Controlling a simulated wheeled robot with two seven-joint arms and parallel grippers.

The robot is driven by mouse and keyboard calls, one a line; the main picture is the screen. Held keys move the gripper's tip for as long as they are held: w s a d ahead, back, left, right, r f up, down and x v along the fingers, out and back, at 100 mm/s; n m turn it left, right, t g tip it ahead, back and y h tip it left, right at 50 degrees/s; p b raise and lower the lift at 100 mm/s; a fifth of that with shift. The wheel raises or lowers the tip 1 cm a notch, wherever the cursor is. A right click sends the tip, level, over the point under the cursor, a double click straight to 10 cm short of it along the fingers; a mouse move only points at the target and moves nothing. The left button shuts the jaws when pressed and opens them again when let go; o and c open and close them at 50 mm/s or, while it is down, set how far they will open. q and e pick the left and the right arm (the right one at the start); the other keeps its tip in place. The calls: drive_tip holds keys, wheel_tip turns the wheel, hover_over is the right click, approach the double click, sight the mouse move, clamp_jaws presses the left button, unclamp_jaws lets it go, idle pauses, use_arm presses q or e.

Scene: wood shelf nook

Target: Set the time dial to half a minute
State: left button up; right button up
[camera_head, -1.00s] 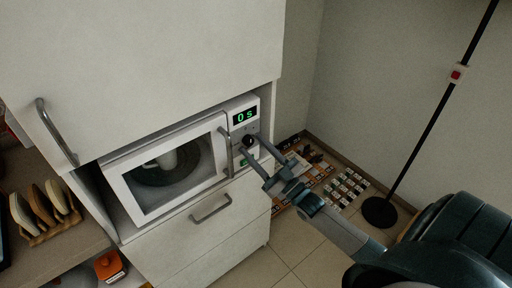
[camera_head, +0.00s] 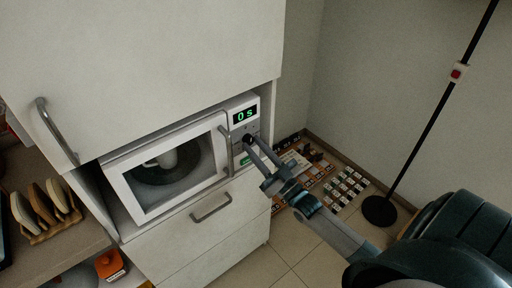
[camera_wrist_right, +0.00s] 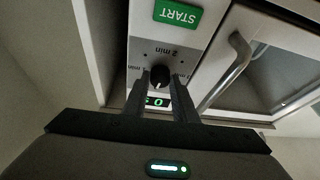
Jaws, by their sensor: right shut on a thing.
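The green START button (camera_wrist_right: 178,14) is clear of the fingers. My left gripper is not in view.
The microwave door handle (camera_head: 226,152) stands out just left of the dial. A drawer handle (camera_head: 211,208) is below. A lamp stand (camera_head: 380,211) rises at the right.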

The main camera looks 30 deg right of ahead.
drive_tip(key=m+h, duration=0.1)
drive_tip(key=m, duration=0.1)
drive_tip(key=m+h+p, duration=0.1)
drive_tip(key=m, duration=0.1)
drive_tip(key=m+h, duration=0.1)
drive_tip(key=shift+a+r+m, duration=0.1)
drive_tip(key=shift+a+m, duration=0.15)
drive_tip(key=shift+m, duration=0.15)
drive_tip(key=m+h+p, duration=0.1)
drive_tip(key=m, duration=0.1)
drive_tip(key=m+h+p, duration=0.1)
drive_tip(key=m+h, duration=0.1)
drive_tip(key=m, duration=0.1)
drive_tip(key=shift+a, duration=0.15)
drive_tip(key=shift+m, duration=0.3)
drive_tip(key=o, duration=1)
drive_tip(key=shift+o, duration=0.2)
drive_tip(key=shift+s, duration=0.15)
